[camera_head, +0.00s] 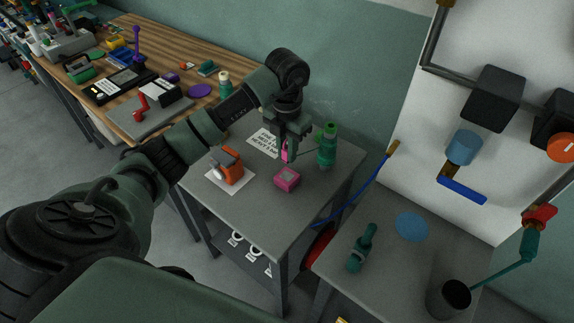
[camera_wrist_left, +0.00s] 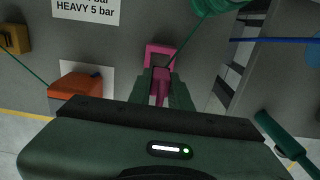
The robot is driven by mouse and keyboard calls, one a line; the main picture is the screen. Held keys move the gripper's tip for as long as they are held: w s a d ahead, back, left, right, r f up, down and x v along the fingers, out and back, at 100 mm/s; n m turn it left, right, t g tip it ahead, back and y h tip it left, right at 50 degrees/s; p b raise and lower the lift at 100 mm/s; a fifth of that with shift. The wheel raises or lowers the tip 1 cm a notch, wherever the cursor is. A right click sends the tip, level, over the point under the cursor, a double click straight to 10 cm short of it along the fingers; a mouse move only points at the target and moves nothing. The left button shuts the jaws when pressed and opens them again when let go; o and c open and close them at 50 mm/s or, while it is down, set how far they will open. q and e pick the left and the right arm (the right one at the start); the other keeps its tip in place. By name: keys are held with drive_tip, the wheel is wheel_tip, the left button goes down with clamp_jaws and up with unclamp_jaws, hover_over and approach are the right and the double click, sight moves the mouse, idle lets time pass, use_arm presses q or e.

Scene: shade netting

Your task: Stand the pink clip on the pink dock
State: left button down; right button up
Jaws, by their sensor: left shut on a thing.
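The pink clip (camera_head: 285,156) is in my left gripper (camera_head: 289,148), which is shut on it above the grey table. The pink dock (camera_head: 287,180) is a small block on the table, lower in the head view than the clip. In the left wrist view, the clip (camera_wrist_left: 160,88) shows between the fingers of my left gripper (camera_wrist_left: 161,82). The dock (camera_wrist_left: 161,49) shows as a pink frame just beyond the clip's tip. I cannot tell whether they touch. Most of the clip is hidden by the fingers. My right gripper is in neither view.
A green bottle (camera_head: 327,148) stands close to the right of the gripper. An orange device (camera_head: 228,166) sits on white paper at the left. A printed sheet (camera_head: 264,139) lies behind. A blue bar (camera_head: 357,187) leans past the right edge. The table's front is clear.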

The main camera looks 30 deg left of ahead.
sight(287, 176)
use_arm(q)
wheel_tip(287, 176, down, 2)
drive_tip(key=shift+a+f, duration=0.1)
drive_tip(key=shift+f, duration=0.15)
wheel_tip(287, 176, down, 4)
drive_tip(key=shift+p, duration=0.45)
drive_tip(key=shift+f, duration=0.2)
drive_tip(key=c, duration=1.3)
unclamp_jaws()
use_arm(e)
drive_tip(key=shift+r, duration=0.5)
use_arm(q)
drive_tip(key=shift+r, duration=0.15)
